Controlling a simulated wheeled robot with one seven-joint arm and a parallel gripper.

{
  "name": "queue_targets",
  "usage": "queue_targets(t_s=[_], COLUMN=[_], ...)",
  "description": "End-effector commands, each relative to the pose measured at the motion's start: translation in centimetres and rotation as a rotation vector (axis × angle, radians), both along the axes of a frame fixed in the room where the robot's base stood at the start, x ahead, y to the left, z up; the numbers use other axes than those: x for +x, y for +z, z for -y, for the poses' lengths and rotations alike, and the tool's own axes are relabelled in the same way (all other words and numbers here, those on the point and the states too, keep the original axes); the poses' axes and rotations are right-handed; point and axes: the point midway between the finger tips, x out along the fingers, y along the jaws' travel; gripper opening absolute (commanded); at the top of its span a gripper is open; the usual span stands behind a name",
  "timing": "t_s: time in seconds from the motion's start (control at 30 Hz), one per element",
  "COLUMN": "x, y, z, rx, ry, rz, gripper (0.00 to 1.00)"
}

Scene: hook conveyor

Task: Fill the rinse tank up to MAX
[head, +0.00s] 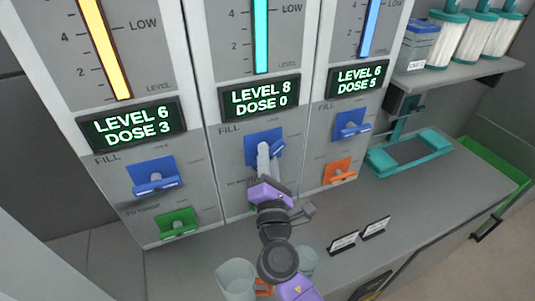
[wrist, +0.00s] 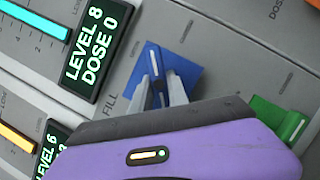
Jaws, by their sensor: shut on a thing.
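The middle dispenser panel has a cyan level column (head: 261,45) and a display (head: 259,98) reading LEVEL 8, DOSE 0. Below it, a blue FILL lever (head: 278,148) sits on a blue plate. My gripper (head: 268,152) reaches up to this lever and its fingers are closed around it. In the wrist view, the two grey fingers (wrist: 161,88) stand on either side of the blue lever in front of the blue plate (wrist: 187,75). No panel name is readable, and the upper end of the cyan column is out of view. My gripper hides the lower part of the middle panel.
The left panel has a yellow column (head: 106,50), a blue lever (head: 155,182) and a green lever (head: 178,228). The right panel has a blue lever (head: 352,128) and an orange lever (head: 338,175). Clear cups (head: 236,277) stand below my arm. A teal stand (head: 408,152) is at right.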

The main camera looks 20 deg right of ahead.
Motion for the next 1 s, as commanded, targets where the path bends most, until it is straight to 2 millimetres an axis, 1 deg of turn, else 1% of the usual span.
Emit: queue_targets(t_s=[0.2, 0.5, 0.7, 1.0], x=[-0.03, -0.03, -0.04, -0.05], y=[0.17, 0.19, 0.14, 0.03], z=[-0.02, -0.05, -0.02, -0.01], rx=[0.201, 0.441, 0.549, 0.624], ry=[-0.001, -0.001, -0.003, -0.003], rz=[-0.001, -0.001, -0.002, -0.002], gripper=[0.00, 0.00, 0.00, 0.00])
